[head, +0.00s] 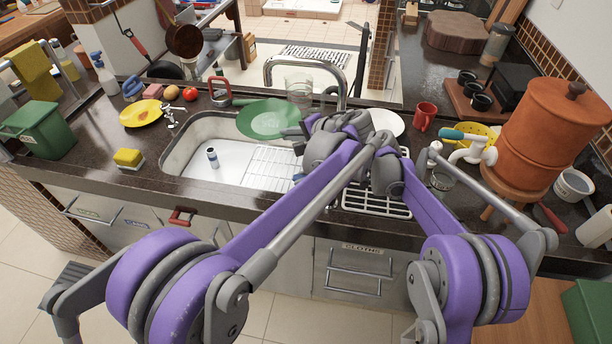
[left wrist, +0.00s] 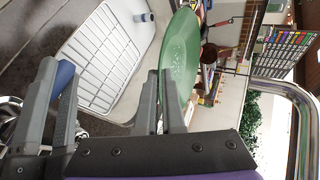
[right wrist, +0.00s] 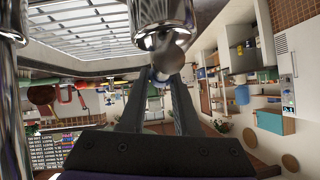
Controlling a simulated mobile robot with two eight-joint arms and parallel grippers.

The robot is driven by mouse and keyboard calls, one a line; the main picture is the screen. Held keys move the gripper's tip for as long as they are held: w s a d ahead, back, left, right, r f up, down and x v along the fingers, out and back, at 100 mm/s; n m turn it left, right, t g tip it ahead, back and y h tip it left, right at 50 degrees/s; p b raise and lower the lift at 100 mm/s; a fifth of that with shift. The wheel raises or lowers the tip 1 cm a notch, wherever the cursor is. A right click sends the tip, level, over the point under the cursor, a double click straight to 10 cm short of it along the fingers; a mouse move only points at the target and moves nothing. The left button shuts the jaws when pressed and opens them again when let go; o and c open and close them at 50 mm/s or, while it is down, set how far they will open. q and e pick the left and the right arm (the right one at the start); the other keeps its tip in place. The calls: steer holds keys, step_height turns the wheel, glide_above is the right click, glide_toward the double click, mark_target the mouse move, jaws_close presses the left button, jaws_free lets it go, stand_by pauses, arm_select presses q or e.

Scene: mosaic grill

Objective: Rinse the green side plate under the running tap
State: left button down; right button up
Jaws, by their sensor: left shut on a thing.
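The green side plate (head: 262,116) is held over the back of the sink (head: 190,160), near the end of the tap (head: 308,62). My left gripper (head: 293,132) is shut on its right edge. In the left wrist view the plate (left wrist: 180,60) stands edge-on between the fingers (left wrist: 162,85), with pale specks on its face. I cannot make out a water stream. My right gripper (right wrist: 163,78) has its fingers apart at a shiny metal knob-like part (right wrist: 165,25); whether they touch it is unclear. In the head view my arms hide the right fingertips.
A red mug (head: 424,116) and an orange water urn (head: 545,130) stand to the right.

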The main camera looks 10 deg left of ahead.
steer(key=o, duration=0.5)
steer(key=shift+c, duration=0.2)
steer(key=s+v, duration=0.1)
steer(key=v, duration=1.1)
steer(key=shift+w, duration=0.5)
arm_select(q)
steer(key=shift+s, duration=0.1)
steer(key=s+a, duration=0.2)
steer(key=s, duration=0.5)
steer(key=shift+s+b, duration=0.3)
arm_select(e)
steer(key=shift+s+f, duration=0.15)
steer(key=shift+f, duration=0.35)
